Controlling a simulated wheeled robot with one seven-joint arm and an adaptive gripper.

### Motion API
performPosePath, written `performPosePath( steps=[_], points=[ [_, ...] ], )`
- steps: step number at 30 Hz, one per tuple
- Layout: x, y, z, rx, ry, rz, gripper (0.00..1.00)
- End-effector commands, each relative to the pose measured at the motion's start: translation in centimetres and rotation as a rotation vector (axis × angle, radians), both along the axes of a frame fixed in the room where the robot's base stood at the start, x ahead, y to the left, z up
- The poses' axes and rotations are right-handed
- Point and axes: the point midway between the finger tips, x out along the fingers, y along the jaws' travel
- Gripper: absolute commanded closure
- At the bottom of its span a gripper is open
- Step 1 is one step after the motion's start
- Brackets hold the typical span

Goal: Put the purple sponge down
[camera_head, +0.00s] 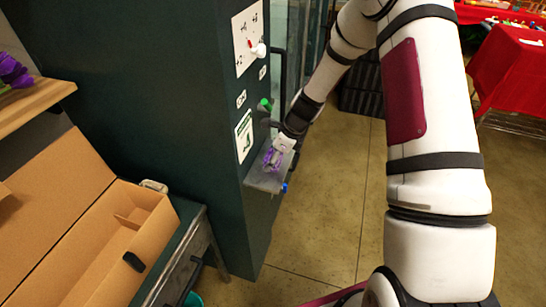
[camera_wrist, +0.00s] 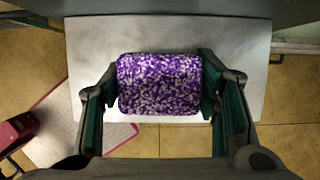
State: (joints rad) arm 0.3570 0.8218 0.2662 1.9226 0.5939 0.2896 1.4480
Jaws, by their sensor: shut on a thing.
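The purple sponge (camera_wrist: 159,85), speckled with white, sits between the two fingers of my gripper (camera_wrist: 158,100) in the wrist view. The fingers press on its left and right sides. Below it in that view is a pale metal shelf (camera_wrist: 240,50); I cannot tell if the sponge touches it. In the head view my gripper (camera_head: 277,153) is at the small shelf (camera_head: 262,181) on the side of the dark cabinet, with the purple sponge (camera_head: 271,158) partly hidden by the gripper.
The dark green cabinet (camera_head: 160,90) rises beside the shelf. A green knob (camera_head: 266,104) is above the shelf and a blue one (camera_head: 284,188) at its edge. An open cardboard box (camera_head: 100,240) lies at the lower left. Tiled floor (camera_head: 335,190) is clear to the right.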

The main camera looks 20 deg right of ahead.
Motion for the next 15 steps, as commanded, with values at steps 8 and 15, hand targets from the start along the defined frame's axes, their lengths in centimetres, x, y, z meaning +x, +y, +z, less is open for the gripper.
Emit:
performPosePath(
  steps=[8,15],
  points=[
    [-0.08,-0.04,-0.42,0.0,0.003,0.0,0.24],
    [-0.07,-0.02,-0.31,0.0,0.002,-0.001,0.24]
  ],
)
